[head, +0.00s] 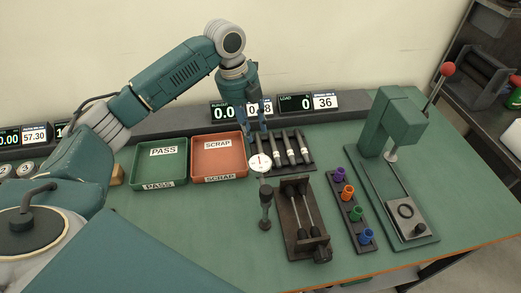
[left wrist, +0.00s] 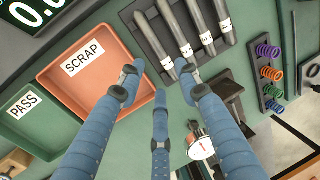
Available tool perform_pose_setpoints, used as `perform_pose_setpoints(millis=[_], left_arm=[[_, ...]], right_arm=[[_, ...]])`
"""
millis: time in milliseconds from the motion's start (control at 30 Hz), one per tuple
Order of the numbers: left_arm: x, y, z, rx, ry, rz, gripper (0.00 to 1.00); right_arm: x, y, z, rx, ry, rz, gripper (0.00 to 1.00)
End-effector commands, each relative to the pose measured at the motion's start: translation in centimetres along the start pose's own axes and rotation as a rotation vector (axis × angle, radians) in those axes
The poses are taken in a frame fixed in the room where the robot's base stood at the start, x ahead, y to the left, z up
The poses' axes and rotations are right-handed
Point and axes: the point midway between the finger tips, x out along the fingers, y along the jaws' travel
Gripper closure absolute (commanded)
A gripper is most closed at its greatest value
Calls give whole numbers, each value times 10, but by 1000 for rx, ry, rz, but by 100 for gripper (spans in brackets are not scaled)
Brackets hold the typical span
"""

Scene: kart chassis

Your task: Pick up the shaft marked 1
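Several dark grey shafts with white labels lie side by side in a black rack; the rack's edge (left wrist: 125,18) shows in the left wrist view. The leftmost shaft (left wrist: 152,42) is probably the one marked 1, but its label is too small and tilted to read surely. In the head view it (head: 266,147) is partly behind my fingers. My left gripper (head: 256,134) hangs above the rack's left end. In the left wrist view its blue fingers (left wrist: 159,82) are spread, with nothing between them, near the leftmost shaft's labelled end. My right gripper is not in view.
A green PASS tray (head: 136,170) and a red SCRAP tray (head: 194,164) stand left of the rack. A dial gauge (head: 259,162) stands close in front of it.

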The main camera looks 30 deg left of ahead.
Motion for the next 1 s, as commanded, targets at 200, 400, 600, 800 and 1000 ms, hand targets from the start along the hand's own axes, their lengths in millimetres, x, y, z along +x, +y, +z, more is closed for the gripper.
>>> perform_pose_setpoints(millis=[200, 400, 600, 800, 1000], left_arm=[[33, 0, -1, 0, 3, 2, 66], [47, 1, 1, 0, 2, 2, 66], [77, 4, 5, -1, 3, 3, 66], [93, 3, 5, 1, 0, 0, 66], [94, 4, 5, 2, -1, 0, 66]], right_arm=[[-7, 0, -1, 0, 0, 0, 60], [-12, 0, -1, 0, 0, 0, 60], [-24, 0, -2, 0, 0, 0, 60], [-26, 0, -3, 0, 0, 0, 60], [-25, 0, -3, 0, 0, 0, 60]])
